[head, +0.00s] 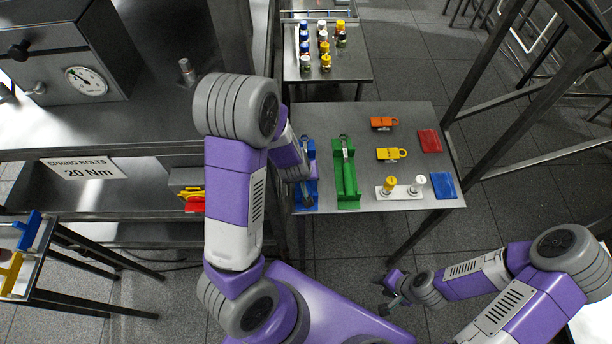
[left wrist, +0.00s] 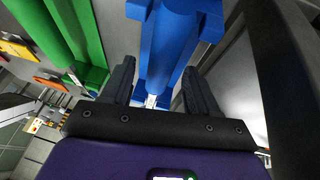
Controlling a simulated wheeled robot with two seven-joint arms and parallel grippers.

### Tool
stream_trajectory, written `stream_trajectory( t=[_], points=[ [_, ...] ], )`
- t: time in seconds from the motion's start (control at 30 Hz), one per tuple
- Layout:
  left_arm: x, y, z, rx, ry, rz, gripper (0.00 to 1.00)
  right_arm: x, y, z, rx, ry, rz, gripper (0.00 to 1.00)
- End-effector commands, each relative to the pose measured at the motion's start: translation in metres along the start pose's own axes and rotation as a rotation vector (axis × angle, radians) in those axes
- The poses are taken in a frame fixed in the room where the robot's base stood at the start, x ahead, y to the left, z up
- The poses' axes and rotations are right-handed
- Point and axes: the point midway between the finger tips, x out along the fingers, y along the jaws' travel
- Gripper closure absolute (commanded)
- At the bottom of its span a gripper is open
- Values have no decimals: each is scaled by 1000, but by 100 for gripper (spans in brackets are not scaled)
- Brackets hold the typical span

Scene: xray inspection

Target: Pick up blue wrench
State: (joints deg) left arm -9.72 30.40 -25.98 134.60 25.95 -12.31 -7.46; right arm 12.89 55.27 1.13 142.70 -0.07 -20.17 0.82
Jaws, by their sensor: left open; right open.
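A long blue holder (head: 309,200) lies at the left side of the grey table, partly hidden behind my left arm in the head view. It shows from close up in the left wrist view (left wrist: 178,45). A small pale metal piece (left wrist: 151,101) shows at its near end, perhaps part of the wrench; the rest of the wrench cannot be made out. My left gripper (left wrist: 160,92) is open, its two fingers on either side of the blue holder's end in the picture; contact cannot be told. My right gripper (head: 388,291) is open and empty, low at the front, away from the table.
A green holder (head: 346,185) with a metal tool stands right of the blue one. Orange (head: 381,122) and yellow (head: 388,154) tags, red (head: 430,141) and blue (head: 443,185) blocks, and a white stand with knobs (head: 385,193) share the table (head: 405,115). A shelf stands left.

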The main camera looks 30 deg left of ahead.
Motion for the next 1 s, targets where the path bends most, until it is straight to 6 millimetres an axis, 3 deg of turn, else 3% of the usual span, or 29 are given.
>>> stream_trajectory(
  t=[0.2, 0.6, 1.0],
  points=[
    [0, 1, 0, 1, 1, 1, 41, 0, 0, 0, 0, 0, 0, 57],
    [0, 1, 0, 0, 1, 1, 100, 0, 0, 0, 0, 0, 0, 57],
    [-5, 2, -3, 1, 3, 2, 100, -3, -1, 0, 0, 0, 0, 57]
  ],
)
